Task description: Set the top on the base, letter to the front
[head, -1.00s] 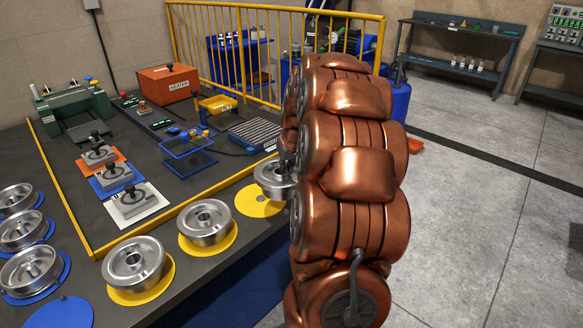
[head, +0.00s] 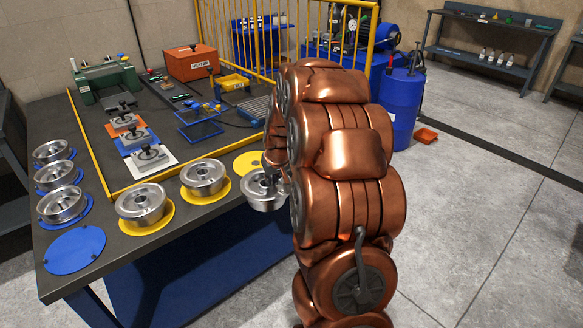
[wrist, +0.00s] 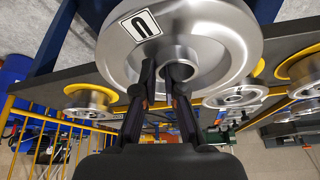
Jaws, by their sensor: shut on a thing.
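My gripper (wrist: 165,84) is shut on a silvery round wheel-like part (wrist: 218,50), with its fingers at the central hub. The flat face of this part bears a white plate with a black U-shaped letter (wrist: 140,25). In the head view the held part (head: 262,196) hangs level just off the table's front edge, partly hidden by my copper arm. Deeper, open-looking rings (head: 62,204) stand on blue discs at the table's left. I cannot tell which one is the base.
A blue disc (head: 75,250) at the front left corner and a yellow disc (head: 248,162) are bare. Small moulds (head: 147,157), a green press (head: 106,80) and an orange heater (head: 191,62) stand behind a yellow strip. The floor in front of the table is clear.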

